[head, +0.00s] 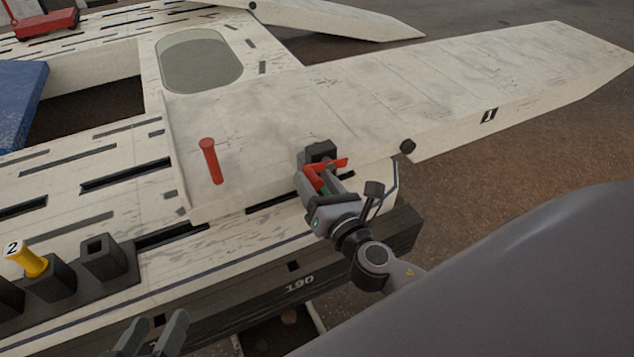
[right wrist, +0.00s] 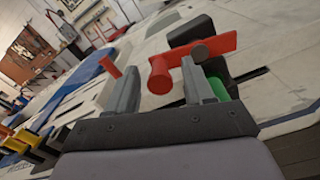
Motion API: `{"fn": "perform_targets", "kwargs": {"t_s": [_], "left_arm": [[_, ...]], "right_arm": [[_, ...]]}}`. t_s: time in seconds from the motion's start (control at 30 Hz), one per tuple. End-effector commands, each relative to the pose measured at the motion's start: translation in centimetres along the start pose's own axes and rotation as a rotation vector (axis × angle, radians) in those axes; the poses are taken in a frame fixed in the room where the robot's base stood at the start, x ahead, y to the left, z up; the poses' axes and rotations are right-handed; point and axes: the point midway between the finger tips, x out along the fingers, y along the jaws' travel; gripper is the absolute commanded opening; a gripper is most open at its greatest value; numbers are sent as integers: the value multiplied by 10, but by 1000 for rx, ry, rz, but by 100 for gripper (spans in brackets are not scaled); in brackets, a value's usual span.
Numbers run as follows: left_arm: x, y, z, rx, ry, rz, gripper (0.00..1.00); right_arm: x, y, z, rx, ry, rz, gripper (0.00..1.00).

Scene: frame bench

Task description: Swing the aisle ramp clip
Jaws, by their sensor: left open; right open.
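The aisle ramp clip (head: 338,163) is a red lever at a black block (head: 318,150) on the near edge of the white ramp (head: 420,90). My right gripper (head: 320,180) is at the clip, with its fingers partly hiding it. In the right wrist view, the clip's red bar (right wrist: 218,43) reaches right from a round red end (right wrist: 160,75). That end shows between the two open fingers of my right gripper (right wrist: 163,82); I cannot tell whether they touch it. My left gripper (head: 152,332) is open and empty at the bottom edge of the head view, apart from the clip.
A red peg (head: 210,162) stands on the ramp left of the clip. A black rack (head: 122,270) at lower left has sockets, one holding a yellow piece (head: 28,262) marked 2. A large grey shape fills the lower right. A blue block (head: 22,100) lies at far left.

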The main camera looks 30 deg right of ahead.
Motion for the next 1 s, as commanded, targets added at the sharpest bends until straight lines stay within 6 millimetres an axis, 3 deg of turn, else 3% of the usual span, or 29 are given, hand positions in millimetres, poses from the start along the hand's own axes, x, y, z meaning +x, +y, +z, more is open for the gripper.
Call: {"fn": "perform_targets", "kwargs": {"t_s": [0.17,0.3,0.33,0.67,1.0], "left_arm": [[0,0,0,-1,0,1,65],[0,0,0,-1,0,1,65],[0,1,0,-1,1,1,65],[0,0,-1,2,1,-1,65],[-2,-1,-6,17,3,-14,65]], "right_arm": [[0,0,0,1,0,0,49],[0,0,0,1,0,0,3],[0,0,0,1,0,0,0],[0,0,2,34,0,-1,0],[-1,1,13,247,0,-1,0]]}}
